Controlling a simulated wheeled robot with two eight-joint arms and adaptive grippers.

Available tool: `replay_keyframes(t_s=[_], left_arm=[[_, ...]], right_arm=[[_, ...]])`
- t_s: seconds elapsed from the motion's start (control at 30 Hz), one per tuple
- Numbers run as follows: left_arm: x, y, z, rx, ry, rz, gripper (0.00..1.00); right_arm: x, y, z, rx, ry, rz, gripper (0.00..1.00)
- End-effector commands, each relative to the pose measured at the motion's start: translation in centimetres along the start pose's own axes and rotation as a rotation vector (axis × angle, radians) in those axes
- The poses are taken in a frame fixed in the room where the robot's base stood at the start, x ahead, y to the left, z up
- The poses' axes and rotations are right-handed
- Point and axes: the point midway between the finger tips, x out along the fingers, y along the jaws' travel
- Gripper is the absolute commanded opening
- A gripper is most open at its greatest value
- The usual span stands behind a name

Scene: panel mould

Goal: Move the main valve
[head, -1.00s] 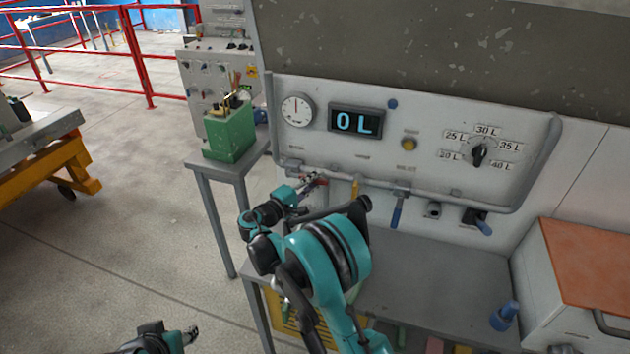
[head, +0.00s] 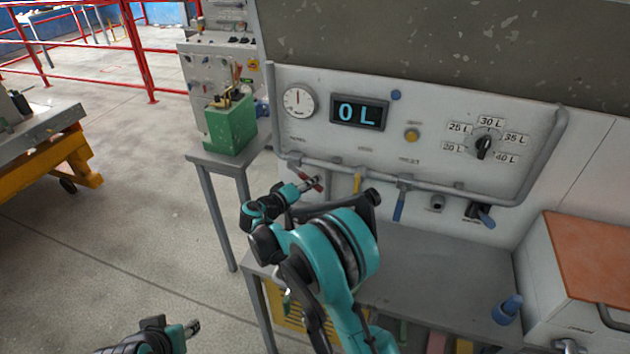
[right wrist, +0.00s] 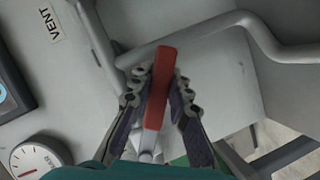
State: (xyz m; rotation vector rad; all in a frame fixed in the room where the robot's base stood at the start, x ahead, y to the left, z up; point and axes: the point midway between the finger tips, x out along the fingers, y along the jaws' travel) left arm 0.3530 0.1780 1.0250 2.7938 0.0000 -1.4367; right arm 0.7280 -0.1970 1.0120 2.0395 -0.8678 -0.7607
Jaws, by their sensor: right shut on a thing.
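A red lever handle (head: 318,183) sits at the left end of the pipe on the panel, below the dial gauge. I take it for the main valve; its label is too small to read. My right gripper (head: 311,186) is at this handle. In the right wrist view the red handle (right wrist: 158,95) lies between the two fingers of my right gripper (right wrist: 161,78), which is shut on it; a pale stem shows at its lower end. My left gripper (head: 193,327) is low at the left, far from the panel, its jaws too small to judge.
A yellow handle (head: 358,182) and a blue handle (head: 399,206) hang from the pipe (head: 460,190) to the right. The display (head: 359,114) reads 0 L. A green container (head: 230,126) stands on a small table to the left. A grey bench lies below the panel.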

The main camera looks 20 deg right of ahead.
Motion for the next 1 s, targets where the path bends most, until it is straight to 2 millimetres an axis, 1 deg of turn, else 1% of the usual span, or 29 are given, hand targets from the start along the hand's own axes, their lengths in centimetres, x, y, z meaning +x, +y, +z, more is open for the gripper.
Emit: replay_keyframes(t_s=[0.03, 0.3, 0.6, 0.8, 1.0], left_arm=[[0.1, 0.0, 0.1, 0.000, 0.000, 0.000, 0.40], [0.5, 0.0, 0.3, 0.000, 0.000, 0.000, 0.40], [0.8, 0.0, 0.6, 0.000, 0.000, 0.000, 0.40], [0.9, 0.0, 0.7, 0.000, 0.000, 0.000, 0.40], [1.0, 0.0, 0.7, 0.000, 0.000, 0.000, 0.40]], right_arm=[[0.0, -0.5, 0.1, 0.042, -0.002, -0.019, 0.00], [-0.1, -2.6, -0.2, 0.279, -0.002, -0.118, 0.00], [-0.6, -4.8, -1.2, 0.540, -0.002, -0.225, 0.00], [-0.9, -5.9, -2.0, 0.694, -0.002, -0.289, 0.00], [-1.2, -6.7, -2.7, 0.809, -0.003, -0.336, 0.00]])
